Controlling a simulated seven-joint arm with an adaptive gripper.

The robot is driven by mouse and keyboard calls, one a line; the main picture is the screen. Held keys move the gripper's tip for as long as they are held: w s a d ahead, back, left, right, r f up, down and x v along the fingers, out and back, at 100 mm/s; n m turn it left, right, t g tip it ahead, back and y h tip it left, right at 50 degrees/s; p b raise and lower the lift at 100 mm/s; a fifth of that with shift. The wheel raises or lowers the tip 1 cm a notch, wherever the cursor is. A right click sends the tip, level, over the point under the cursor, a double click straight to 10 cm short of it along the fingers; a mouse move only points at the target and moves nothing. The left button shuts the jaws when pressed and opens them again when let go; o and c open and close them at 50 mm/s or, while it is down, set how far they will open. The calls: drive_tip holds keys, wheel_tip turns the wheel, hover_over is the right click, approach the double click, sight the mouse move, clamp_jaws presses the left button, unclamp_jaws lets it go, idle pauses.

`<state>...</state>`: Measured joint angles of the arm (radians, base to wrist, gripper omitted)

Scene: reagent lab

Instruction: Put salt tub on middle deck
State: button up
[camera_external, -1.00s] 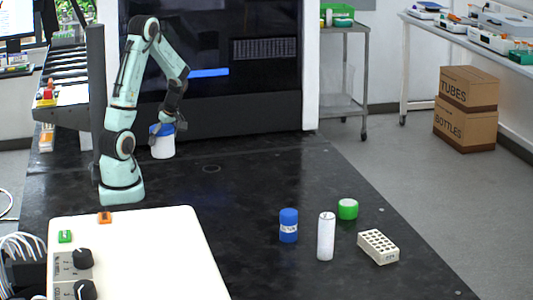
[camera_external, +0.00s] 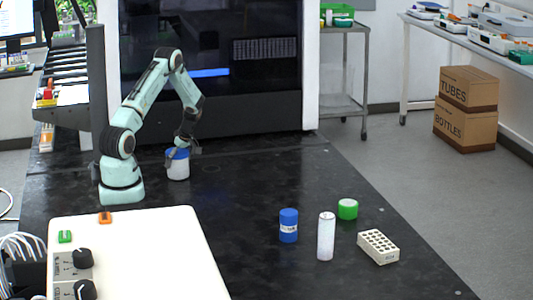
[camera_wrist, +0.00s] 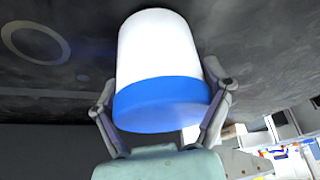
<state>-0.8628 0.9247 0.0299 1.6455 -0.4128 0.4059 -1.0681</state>
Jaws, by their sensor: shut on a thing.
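The tub (camera_external: 178,170), white with a blue lid, is beside my arm near the back of the black bench. My gripper (camera_external: 187,148) is shut on it by the lid end. In the wrist view the tub (camera_wrist: 160,50) fills the middle, with the two fingers of my gripper (camera_wrist: 162,100) on either side of its blue lid. The tub looks close to upright and low over the bench; I cannot tell whether its base touches. I cannot make out which surface is the middle deck.
A blue container (camera_external: 288,226), a white cylinder (camera_external: 326,238), a green round container (camera_external: 348,209) and a white rack with holes (camera_external: 378,247) stand at the right. A dark machine (camera_external: 215,110) is behind. A white panel (camera_external: 150,245) fills the front left. The bench centre is clear.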

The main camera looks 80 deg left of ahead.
drive_tip(key=shift+f, duration=0.1)
drive_tip(key=o, duration=1.1)
drive_tip(key=w+d+r+m+t, duration=0.1)
drive_tip(key=w+d+r+m, duration=0.35)
drive_tip(key=d+r, duration=0.95)
drive_tip(key=d+r+m+t+h, duration=0.1)
drive_tip(key=d+r+m+h, duration=0.1)
drive_tip(key=d+r+m, duration=0.7)
drive_tip(key=s+d+m, duration=0.3)
drive_tip(key=s+d, duration=0.1)
drive_tip(key=d, duration=0.1)
drive_tip(key=s+d+m, duration=0.3)
drive_tip(key=s+d, duration=0.1)
drive_tip(key=d, duration=0.1)
drive_tip(key=s+d+f+m+h, duration=0.1)
drive_tip(key=s+d+m, duration=0.3)
drive_tip(key=d, duration=0.2)
drive_tip(key=shift+s+f, duration=0.1)
drive_tip(key=shift+s, duration=0.1)
